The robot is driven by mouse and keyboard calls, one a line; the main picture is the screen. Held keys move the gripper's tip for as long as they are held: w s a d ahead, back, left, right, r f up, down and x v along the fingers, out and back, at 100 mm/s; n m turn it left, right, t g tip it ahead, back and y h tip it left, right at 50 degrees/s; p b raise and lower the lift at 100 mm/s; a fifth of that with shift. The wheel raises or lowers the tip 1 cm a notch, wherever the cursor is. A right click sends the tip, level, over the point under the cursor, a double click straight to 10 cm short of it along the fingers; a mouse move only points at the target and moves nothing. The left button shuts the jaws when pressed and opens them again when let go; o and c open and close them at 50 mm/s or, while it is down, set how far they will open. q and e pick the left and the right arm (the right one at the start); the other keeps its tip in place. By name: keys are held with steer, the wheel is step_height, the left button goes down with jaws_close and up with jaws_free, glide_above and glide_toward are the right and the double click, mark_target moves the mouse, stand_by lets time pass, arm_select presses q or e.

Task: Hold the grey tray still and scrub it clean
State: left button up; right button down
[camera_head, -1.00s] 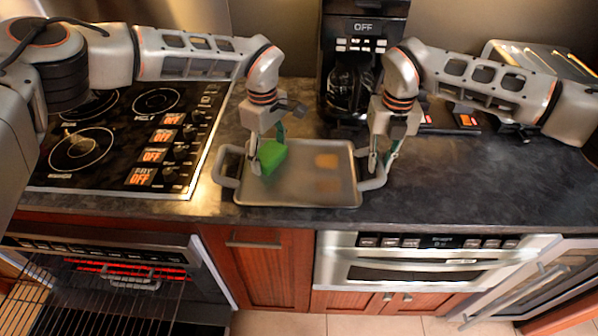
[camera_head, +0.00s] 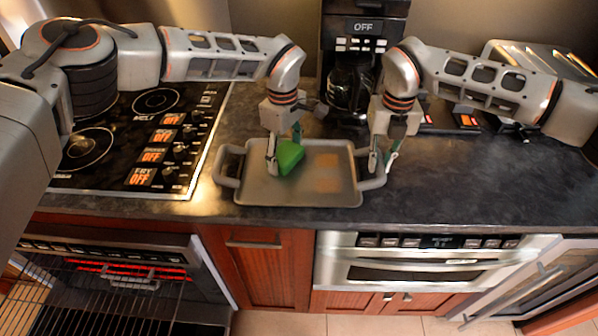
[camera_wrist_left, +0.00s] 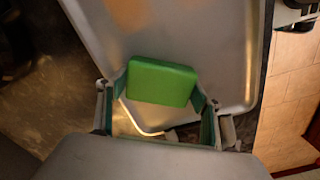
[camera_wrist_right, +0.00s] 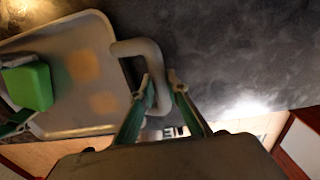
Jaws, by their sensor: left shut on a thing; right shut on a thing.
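The grey tray (camera_head: 305,192) lies on the dark countertop, with a looped handle at each short end. Two brownish stains (camera_head: 327,172) show on its surface, right of the middle in the head view. My left gripper (camera_head: 279,167) is shut on a green sponge (camera_head: 291,155), which is over the left part of the tray; whether it presses on the surface is hard to tell. The sponge also shows between the fingers in the left wrist view (camera_wrist_left: 160,82). My right gripper (camera_head: 380,168) is shut on the tray's right handle (camera_wrist_right: 150,75).
A stove top (camera_head: 140,135) with knobs is left of the tray. A coffee maker (camera_head: 362,60) stands behind it and a toaster (camera_head: 540,62) is at the back right. The counter (camera_head: 480,180) right of the tray is clear. Open oven doors are below the counter edge.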

mark_target(300, 173)
arm_select(q)
steer(key=shift+a+f, duration=0.2)
steer(key=shift+a, duration=1.1)
steer(key=shift+s+a, duration=0.1)
steer(key=shift+a, duration=0.95)
steer(key=shift+r, duration=0.15)
steer(key=shift+d+r, duration=0.15)
steer(key=shift+r, duration=0.3)
steer(key=shift+d, duration=0.1)
steer(key=shift+s+d, duration=0.6)
steer(key=shift+d, duration=0.75)
steer(key=shift+s+d, duration=0.55)
steer(key=shift+d, duration=0.75)
steer(key=shift+s+d, duration=0.6)
steer(key=shift+d, duration=0.75)
steer(key=shift+r, duration=2.85)
